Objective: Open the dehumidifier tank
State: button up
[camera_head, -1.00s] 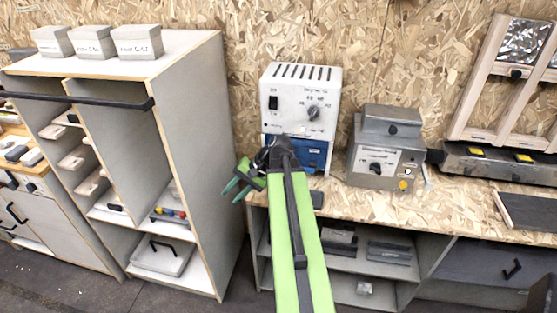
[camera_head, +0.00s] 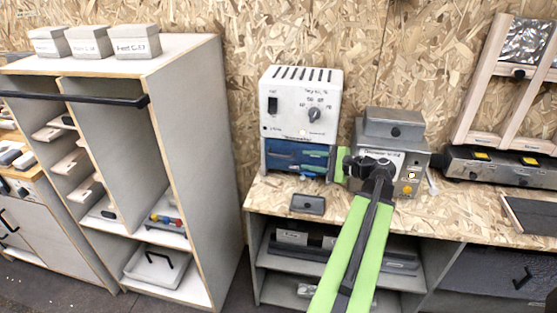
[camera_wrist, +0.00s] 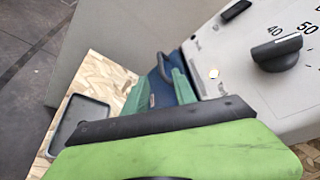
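The dehumidifier (camera_head: 301,105) is a white box with a dial and a switch, standing on the bench against the wall. Its blue tank (camera_head: 283,153) fills the lower front, and looks closed. In the wrist view the tank (camera_wrist: 160,92) shows a handle (camera_wrist: 166,66) standing out from its face. My gripper (camera_head: 322,160) is at the right part of the tank front, with its green fingers pointing left. In the wrist view my gripper (camera_wrist: 160,84) has its two fingers apart, near the handle. I cannot tell whether they touch it.
A grey box device (camera_head: 390,150) stands right of the dehumidifier, behind my wrist. A small dark tray (camera_head: 308,204) lies on the bench (camera_head: 270,195) in front of the tank. A tall open shelf unit (camera_head: 205,150) stands to the left. Bench space between them is clear.

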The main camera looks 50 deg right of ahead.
aim_at(280, 156)
jog(key=b+x, duration=0.2)
jog(key=x, duration=1)
jog(key=shift+d, duration=0.1)
jog(key=shift+c, duration=0.3)
grip_shut()
dwell(0.5)
